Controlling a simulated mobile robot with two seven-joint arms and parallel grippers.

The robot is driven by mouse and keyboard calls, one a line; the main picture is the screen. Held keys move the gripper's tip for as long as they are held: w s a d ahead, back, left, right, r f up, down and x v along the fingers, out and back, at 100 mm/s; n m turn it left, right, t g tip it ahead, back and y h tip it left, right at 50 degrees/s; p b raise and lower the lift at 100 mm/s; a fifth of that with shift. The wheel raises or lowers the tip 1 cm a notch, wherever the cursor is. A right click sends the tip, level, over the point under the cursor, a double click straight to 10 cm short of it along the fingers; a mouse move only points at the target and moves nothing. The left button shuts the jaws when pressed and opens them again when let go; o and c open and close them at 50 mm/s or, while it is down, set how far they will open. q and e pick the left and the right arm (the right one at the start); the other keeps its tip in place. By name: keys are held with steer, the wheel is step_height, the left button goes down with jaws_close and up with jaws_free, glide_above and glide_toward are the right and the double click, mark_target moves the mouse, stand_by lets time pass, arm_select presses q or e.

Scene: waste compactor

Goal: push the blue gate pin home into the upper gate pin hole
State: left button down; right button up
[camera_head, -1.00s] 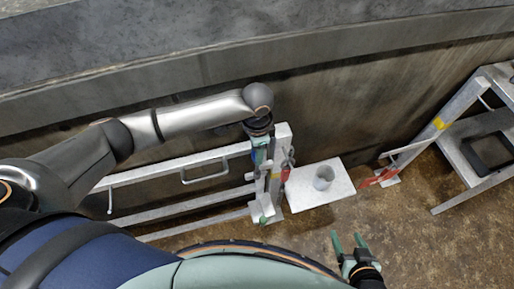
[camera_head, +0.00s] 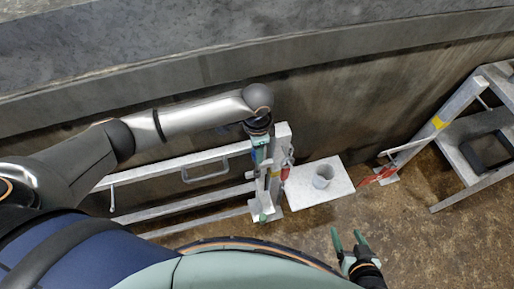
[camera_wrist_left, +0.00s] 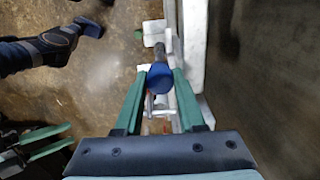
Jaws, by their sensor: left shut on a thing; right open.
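The blue gate pin (camera_wrist_left: 160,77) shows its round blue head in the left wrist view. My left gripper (camera_wrist_left: 161,72) is shut on it, with one green finger on each side of the head. In the head view my left gripper (camera_head: 261,158) points down at the pale metal gate post (camera_head: 281,141), at the gate's right end. My right gripper (camera_head: 350,241) is open and empty above the floor at the lower right.
The gate's pale rails (camera_head: 190,206) run left from the post, with a handle (camera_head: 205,173). A white plate (camera_head: 325,192) with a grey cup (camera_head: 322,176) lies right of the post. A metal frame (camera_head: 440,122) stands further right. A dark wall is behind; brown floor is clear in front.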

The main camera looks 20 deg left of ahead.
stand_by(0.5)
arm_select(q)
steer(key=shift+p, duration=0.5)
stand_by(0.4)
steer(key=shift+f+b, duration=0.75)
steer(key=shift+f, duration=1.25)
stand_by(0.4)
steer(key=shift+s+r, duration=0.1)
steer(key=shift+r, duration=0.05)
steer(key=shift+r+p, duration=0.7)
steer(key=shift+p, duration=0.2)
steer(key=shift+r, duration=0.75)
steer(key=shift+f+b, duration=0.75)
steer(key=shift+f, duration=0.75)
stand_by(0.6)
steer(key=shift+f, duration=0.1)
